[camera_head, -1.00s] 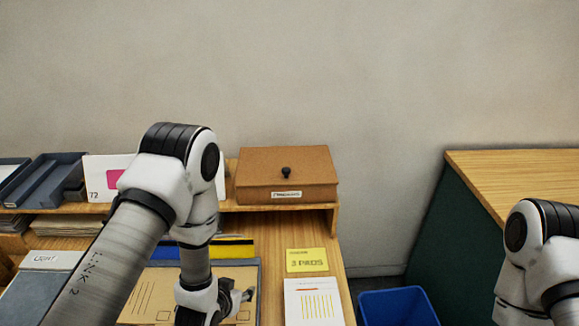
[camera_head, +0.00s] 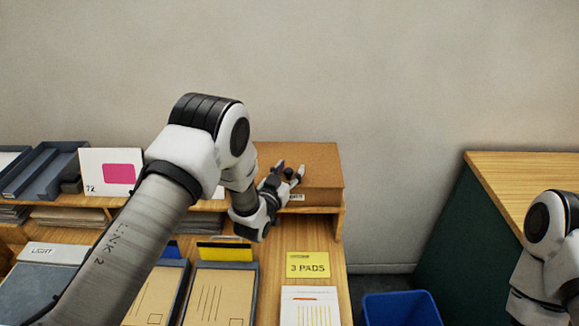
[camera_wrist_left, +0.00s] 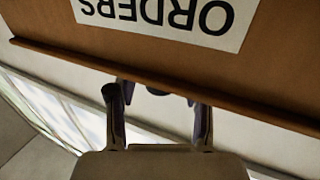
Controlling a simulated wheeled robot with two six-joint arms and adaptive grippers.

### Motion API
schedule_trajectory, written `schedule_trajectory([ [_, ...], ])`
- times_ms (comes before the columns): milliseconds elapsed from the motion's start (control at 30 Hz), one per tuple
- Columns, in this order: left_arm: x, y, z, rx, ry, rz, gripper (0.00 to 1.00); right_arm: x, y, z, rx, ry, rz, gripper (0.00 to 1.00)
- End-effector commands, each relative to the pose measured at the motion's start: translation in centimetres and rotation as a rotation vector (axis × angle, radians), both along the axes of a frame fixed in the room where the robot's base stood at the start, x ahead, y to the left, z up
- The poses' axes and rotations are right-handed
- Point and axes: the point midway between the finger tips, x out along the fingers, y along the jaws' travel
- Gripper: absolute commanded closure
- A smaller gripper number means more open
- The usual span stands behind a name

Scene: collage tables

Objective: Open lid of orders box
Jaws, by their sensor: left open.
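The orders box (camera_head: 325,162) is a brown box with its lid down, on the wooden shelf against the wall. Its white label, reading ORDERS, appears upside down in the left wrist view (camera_wrist_left: 165,12). My left gripper (camera_head: 290,172) is open at the front of the box, near the lid's knob. In the left wrist view the gripper's two fingers (camera_wrist_left: 158,108) are spread at the lid's edge, with a dark shape, probably the knob (camera_wrist_left: 158,90), between them. I cannot tell whether they touch it. My right gripper is out of view.
A white card with a pink patch (camera_head: 118,172) and grey trays (camera_head: 45,170) stand left of the box. Envelope trays, a yellow note (camera_head: 307,265) and a white sheet (camera_head: 309,305) lie below. A blue bin (camera_head: 402,308) stands right of the table.

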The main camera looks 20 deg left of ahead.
Motion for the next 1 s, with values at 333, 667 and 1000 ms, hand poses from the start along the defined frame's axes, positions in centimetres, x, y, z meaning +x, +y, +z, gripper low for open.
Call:
schedule_trajectory([
  [333, 0.2, 0.0, -0.1, 0.000, 0.001, 0.000, 0.88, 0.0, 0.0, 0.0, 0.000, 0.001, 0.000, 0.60],
  [667, 0.2, 0.0, 0.2, -0.003, 0.009, 0.000, 1.00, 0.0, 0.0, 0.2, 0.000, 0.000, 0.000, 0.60],
  [1000, 0.9, 0.2, 2.9, -0.033, 0.114, 0.000, 1.00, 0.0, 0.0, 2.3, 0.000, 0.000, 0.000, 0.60],
])
